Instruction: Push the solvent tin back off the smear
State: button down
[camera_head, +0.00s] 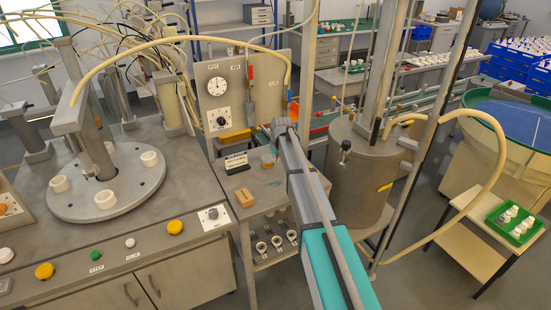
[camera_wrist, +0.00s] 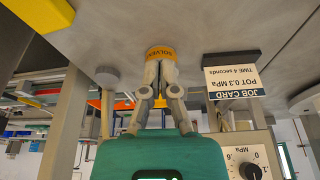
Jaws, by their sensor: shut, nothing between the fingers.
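The solvent tin (camera_wrist: 161,52) has a yellow band with upside-down lettering in the wrist view, which shows the bench inverted. In the head view the small tin (camera_head: 267,158) stands on the grey bench beside my arm. My gripper (camera_wrist: 159,64) is shut and empty, its fingertips right at the tin's near side. I cannot tell whether they touch it. In the head view my arm hides the gripper. A faint dark mark, possibly the smear (camera_head: 274,183), lies on the bench in front of the tin.
A job card (camera_head: 236,162) stands left of the tin; it also shows in the wrist view (camera_wrist: 234,80). A tan block (camera_head: 244,197) lies near the bench's front. A gauge panel (camera_head: 240,95) rises behind. A large grey pot (camera_head: 362,175) stands to the right.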

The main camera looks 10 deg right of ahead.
jog(key=shift+s+r+p, duration=0.1)
jog(key=shift+r+p, duration=0.2)
jog(key=shift+r, duration=0.2)
jog(key=s+d+m+g, duration=0.1)
jog(key=s+m+g, duration=0.1)
jog(key=s, duration=3.5)
jog(key=shift+s+f+m+g+h, duration=0.15)
jog(key=shift+f+m+g+h, duration=0.2)
jog(key=shift+g, duration=0.35)
